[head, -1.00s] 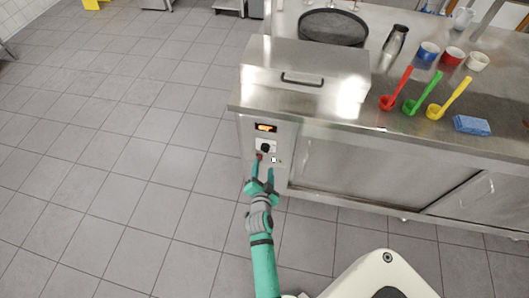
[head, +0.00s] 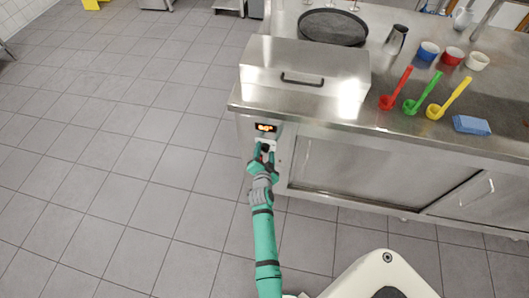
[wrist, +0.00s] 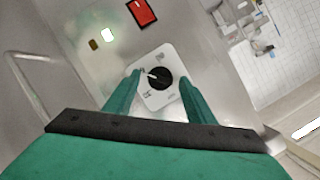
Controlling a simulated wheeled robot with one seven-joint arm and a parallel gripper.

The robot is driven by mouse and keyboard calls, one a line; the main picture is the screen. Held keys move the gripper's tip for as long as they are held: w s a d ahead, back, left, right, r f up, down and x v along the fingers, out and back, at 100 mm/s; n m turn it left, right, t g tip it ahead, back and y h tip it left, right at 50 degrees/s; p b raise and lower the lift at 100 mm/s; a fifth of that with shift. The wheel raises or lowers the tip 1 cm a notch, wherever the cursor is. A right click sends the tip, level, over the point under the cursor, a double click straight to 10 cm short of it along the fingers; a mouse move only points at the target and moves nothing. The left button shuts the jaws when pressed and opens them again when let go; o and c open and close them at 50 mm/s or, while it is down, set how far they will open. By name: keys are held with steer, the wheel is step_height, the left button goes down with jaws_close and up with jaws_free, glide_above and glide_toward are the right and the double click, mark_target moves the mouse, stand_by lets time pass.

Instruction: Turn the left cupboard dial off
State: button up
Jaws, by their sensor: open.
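The black round dial (wrist: 160,78) sits on a white square plate on the metal cupboard front, with a pale pointer mark toward its left side. In the head view, the dial (head: 265,148) is partly covered by my gripper. My gripper (head: 264,150) is open in front of the dial. In the wrist view, the green fingers of my gripper (wrist: 158,85) stand on either side of the dial, with gaps between them and the knob. I cannot tell whether the fingertips touch the plate.
A red rocker switch (wrist: 142,12) and a small white light (wrist: 108,35) are on the same panel. The steel counter (head: 400,122) overhangs the panel. Red, green and yellow ladles (head: 396,88) lie on top.

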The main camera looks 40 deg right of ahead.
steer(key=c, duration=1)
steer(key=shift+w+a, duration=0.1)
